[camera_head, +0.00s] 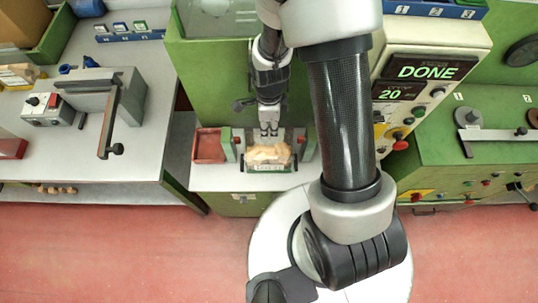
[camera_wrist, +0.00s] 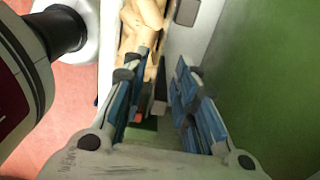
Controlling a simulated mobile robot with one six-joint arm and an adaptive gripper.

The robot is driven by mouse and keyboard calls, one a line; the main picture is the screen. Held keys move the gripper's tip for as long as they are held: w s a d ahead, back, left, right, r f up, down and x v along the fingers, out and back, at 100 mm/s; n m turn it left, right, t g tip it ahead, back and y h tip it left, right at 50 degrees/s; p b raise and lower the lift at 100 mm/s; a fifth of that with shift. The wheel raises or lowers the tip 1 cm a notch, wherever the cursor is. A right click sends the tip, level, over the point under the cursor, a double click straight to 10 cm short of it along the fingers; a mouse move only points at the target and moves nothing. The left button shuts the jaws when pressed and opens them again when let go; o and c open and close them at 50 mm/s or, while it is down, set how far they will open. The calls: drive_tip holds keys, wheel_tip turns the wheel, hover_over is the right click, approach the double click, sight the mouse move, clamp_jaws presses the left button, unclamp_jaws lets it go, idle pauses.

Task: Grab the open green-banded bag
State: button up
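The open bag (camera_head: 270,167), clear with a dark green band low on its front, stands upright on a small light shelf of the green machine. Pale cork stoppers (camera_head: 268,153) fill it. In the wrist view the corks (camera_wrist: 142,22) show at the top, left of the fingers. My gripper (camera_head: 269,130) points down at the bag's back edge. Its blue-padded fingers (camera_wrist: 164,64) stand apart with a gap between them. I cannot tell whether the bag's rim lies between the fingers or touches them.
A reddish tray (camera_head: 209,145) sits left of the bag. Green posts flank the bag closely. A panel reading DONE (camera_head: 428,72) and 20 stands at the right. A bench with a lever device (camera_head: 105,95) is at the left. My arm hides part of the machine.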

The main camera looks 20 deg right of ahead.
sight(269, 135)
drive_tip(key=shift+f+b, duration=1.25)
drive_tip(key=shift+f, duration=1.55)
drive_tip(key=shift+r, duration=0.1)
drive_tip(key=shift+s, duration=0.1)
drive_tip(key=shift+c, duration=0.2)
clamp_jaws()
